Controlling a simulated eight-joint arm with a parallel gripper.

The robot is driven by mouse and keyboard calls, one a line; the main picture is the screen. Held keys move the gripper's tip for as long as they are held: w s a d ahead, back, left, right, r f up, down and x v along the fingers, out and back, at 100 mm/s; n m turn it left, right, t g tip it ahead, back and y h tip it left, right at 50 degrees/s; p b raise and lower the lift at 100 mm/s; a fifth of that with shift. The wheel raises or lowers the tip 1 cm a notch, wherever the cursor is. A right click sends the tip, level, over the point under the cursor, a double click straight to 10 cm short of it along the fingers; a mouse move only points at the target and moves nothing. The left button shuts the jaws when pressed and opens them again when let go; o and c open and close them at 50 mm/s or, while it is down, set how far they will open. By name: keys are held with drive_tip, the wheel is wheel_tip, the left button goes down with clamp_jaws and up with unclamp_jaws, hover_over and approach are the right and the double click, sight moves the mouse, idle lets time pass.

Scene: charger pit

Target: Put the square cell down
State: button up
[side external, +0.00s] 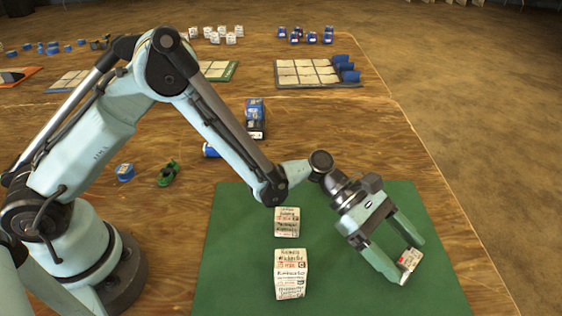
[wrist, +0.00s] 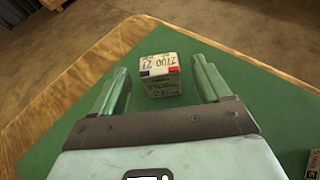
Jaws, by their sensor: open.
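A small white square cell (side external: 409,260) with printed labels and red and black marks sits at the right part of the green mat (side external: 232,240). My gripper (side external: 413,262) is open around it, with one finger on each side. In the wrist view the cell (wrist: 160,75) stands between the two spread fingers, with a visible gap on both sides. Its underside is hidden, but it appears to rest on the mat. Two more white printed cells stand on the mat to the left, one nearer (side external: 291,275) and one farther (side external: 287,222).
A tray (side external: 318,84) with white cells and blue pieces stands at the back. The mat's far right is clear.

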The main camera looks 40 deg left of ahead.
drive_tip(key=v, duration=0.7)
drive_tip(key=shift+a, duration=0.1)
drive_tip(key=shift+a+r, duration=0.35)
drive_tip(key=shift+a, duration=0.15)
drive_tip(key=s+a+r+m+t+y, duration=0.2)
drive_tip(key=a+m, duration=0.4)
drive_tip(key=a, duration=0.3)
drive_tip(key=s+a+r+m+t+y, duration=0.2)
drive_tip(key=s+a+r+m+y, duration=0.1)
drive_tip(key=a+m+y, duration=0.3)
drive_tip(key=s+a+r+m+t+y, duration=0.3)
drive_tip(key=s+a+m+y, duration=0.1)
drive_tip(key=a, duration=0.7)
drive_tip(key=shift+a+m+y, duration=0.4)
drive_tip(key=shift+m+y, duration=0.3)
drive_tip(key=shift+m, duration=0.3)
